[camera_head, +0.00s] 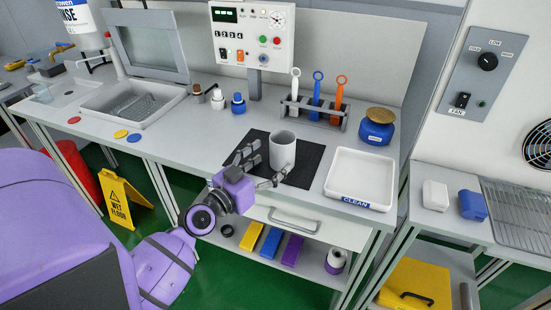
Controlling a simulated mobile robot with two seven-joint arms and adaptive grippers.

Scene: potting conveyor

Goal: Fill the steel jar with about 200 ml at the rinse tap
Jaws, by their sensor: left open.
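A light grey cylindrical jar (283,150), probably the steel jar, stands upright on a black mat (310,153) on the bench. My left gripper (264,165) is open, its fingers spread at the jar's near left side. I cannot tell whether they touch it. A white container labelled "RINSE" (78,18) hangs at the upper left. Below it, a small tap (92,62) reaches over the bench near a grey sink basin (108,102). The jar's inside is mostly hidden. My right gripper is not in view.
A white "CLEAN" tray (345,198) and blue pot (376,131) stand right of the mat. A tool rack (312,115) and control panel (252,35) are behind. Small bottles (218,97) stand between sink and mat. A yellow wet-floor sign (122,200) stands on the floor.

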